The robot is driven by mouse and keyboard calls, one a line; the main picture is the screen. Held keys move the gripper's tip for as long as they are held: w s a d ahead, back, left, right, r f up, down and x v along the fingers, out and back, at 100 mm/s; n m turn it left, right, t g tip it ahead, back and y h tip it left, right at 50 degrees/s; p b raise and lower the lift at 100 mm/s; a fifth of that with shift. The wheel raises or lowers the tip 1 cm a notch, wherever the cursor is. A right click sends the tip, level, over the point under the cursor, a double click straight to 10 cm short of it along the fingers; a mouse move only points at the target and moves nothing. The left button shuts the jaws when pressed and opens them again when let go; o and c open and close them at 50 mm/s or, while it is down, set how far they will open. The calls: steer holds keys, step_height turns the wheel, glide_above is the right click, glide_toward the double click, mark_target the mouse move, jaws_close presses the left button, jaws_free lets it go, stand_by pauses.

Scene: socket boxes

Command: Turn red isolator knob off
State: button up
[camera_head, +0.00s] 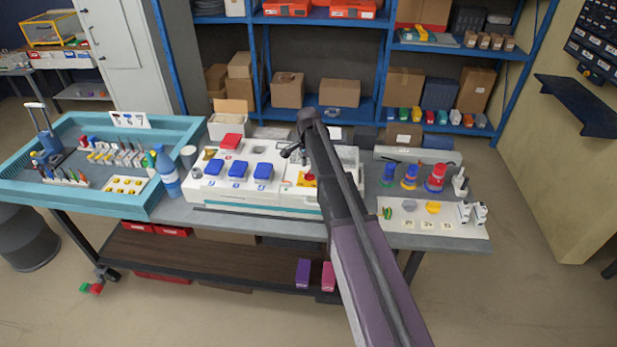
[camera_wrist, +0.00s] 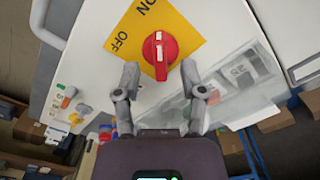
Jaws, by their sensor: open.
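The red isolator knob (camera_wrist: 160,62) sits on a yellow plate (camera_wrist: 192,22) printed ON and OFF, on a white panel. In the wrist view its raised grip, with a white stripe, stands nearly upright in the picture. OFF is to its left and ON above, partly cut by the frame edge. My gripper (camera_wrist: 160,76) is open, with one fingertip on each side of the knob's lower end. Contact with the knob is not visible. In the head view my gripper (camera_head: 291,152) is over the white socket box (camera_head: 270,207), above and left of the red knob (camera_head: 307,179).
Blue-lidded sockets (camera_head: 238,169) lie left of the knob. A board with blue and red plugs (camera_head: 435,177) is at the right. A blue bottle (camera_head: 168,175) and a teal tray (camera_head: 120,207) stand at the left. Shelves with boxes are behind.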

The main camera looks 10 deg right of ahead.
mark_target(310, 174)
steer(key=shift+f+b, duration=1.1)
steer(key=shift+f, duration=0.35)
jaws_close()
